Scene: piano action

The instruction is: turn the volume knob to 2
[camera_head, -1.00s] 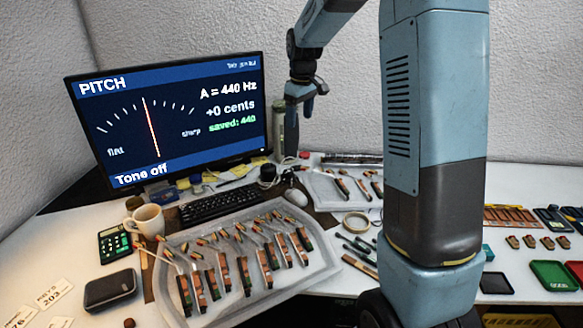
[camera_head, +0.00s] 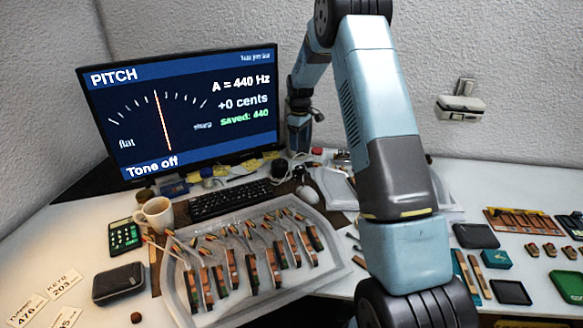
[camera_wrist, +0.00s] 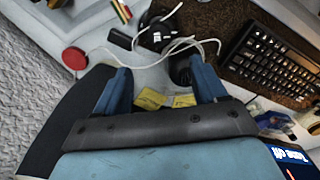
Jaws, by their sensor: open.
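My gripper (camera_wrist: 163,76) is open, its two blue fingers apart, with nothing between the tips. In the head view my gripper (camera_head: 304,138) is small and dark, near the right edge of the monitor. A dark round piece (camera_wrist: 181,70), partly covered by white cable, lies beyond the fingertips in the wrist view; it may be the volume knob, but I cannot make out a scale or pointer. The monitor (camera_head: 185,110) reads PITCH, A = 440 Hz, +0 cents, saved: 440, and Tone off.
A red button (camera_wrist: 73,58) is left of the fingers in the wrist view. White cable (camera_wrist: 205,41) loops ahead of them. The keyboard (camera_head: 230,200) is in front of the monitor, beside a mouse (camera_head: 308,194). A tray (camera_head: 335,262) of piano parts fills the front.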

